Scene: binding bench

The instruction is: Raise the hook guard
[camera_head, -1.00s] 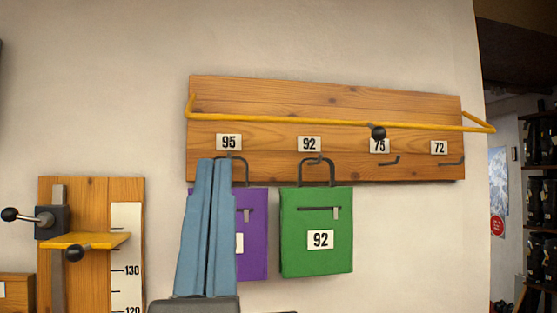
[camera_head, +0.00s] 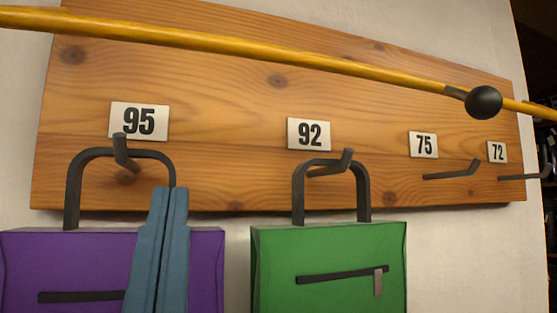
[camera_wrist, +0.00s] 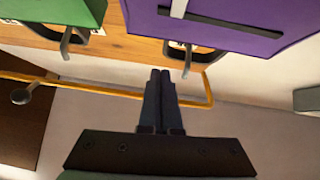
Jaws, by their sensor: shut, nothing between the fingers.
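The hook guard is a long yellow bar (camera_head: 250,51) crossing in front of the board above the number labels, with a black ball knob (camera_head: 484,102) toward its right. In the wrist view the bar (camera_wrist: 112,93) runs past the fingertips and bends at its end; the knob (camera_wrist: 20,97) is at left. My gripper (camera_head: 168,190) is shut and empty, fingers pointing up, below the bar and just right of the hook under label 95. It overlaps the purple bag in the picture. In the wrist view the gripper (camera_wrist: 160,72) touches nothing I can make out.
A purple bag (camera_head: 80,265) hangs at hook 95 and a green bag (camera_head: 340,250) at hook 92. The hooks under label 75 (camera_head: 423,145) and label 72 (camera_head: 497,152) are bare. The wooden board (camera_head: 240,185) is fixed on a pale wall.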

